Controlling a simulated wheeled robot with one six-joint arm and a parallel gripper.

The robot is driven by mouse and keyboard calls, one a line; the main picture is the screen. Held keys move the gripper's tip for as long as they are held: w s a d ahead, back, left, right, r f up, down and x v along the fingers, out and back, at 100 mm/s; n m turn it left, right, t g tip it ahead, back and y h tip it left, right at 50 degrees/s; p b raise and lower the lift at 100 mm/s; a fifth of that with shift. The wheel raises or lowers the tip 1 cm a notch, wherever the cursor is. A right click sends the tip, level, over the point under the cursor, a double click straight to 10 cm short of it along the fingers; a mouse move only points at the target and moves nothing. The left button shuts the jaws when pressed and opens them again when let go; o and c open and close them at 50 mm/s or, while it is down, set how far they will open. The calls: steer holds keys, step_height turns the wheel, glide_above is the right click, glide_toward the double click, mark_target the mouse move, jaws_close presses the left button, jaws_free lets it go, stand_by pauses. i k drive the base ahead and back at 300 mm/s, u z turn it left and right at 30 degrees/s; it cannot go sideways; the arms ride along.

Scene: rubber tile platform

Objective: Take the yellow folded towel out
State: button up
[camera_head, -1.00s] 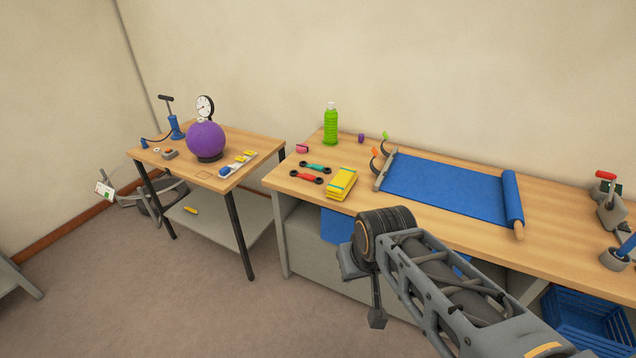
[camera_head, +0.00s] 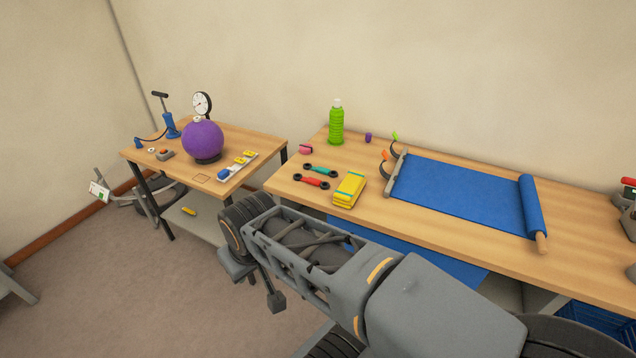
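The yellow folded towel (camera_head: 349,189) lies flat on the wooden workbench (camera_head: 420,243), near its front left edge. It is a neat stack with a thin teal stripe and is fully in sight. My gripper (camera_head: 256,284) hangs at the end of my arm, below the dark round wrist joint, in front of the gap between the two tables. It is apart from the towel, to its lower left in the picture. Its fingers are not clear enough to show whether they are open, and I see nothing held.
Red and teal-handled dumbbell-shaped tools (camera_head: 311,181) lie left of the towel. A green bottle (camera_head: 337,124) stands behind it. A blue mat (camera_head: 465,197) with a rolled end lies to the right. A smaller table (camera_head: 240,183) holds a purple ball (camera_head: 203,140).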

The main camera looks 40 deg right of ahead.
mark_target(348, 192)
steer(key=z, duration=0.1)
steer(key=i, duration=0.7)
steer(key=z, duration=0.9)
steer(key=i, duration=0.4)
steer(key=z, duration=0.5)
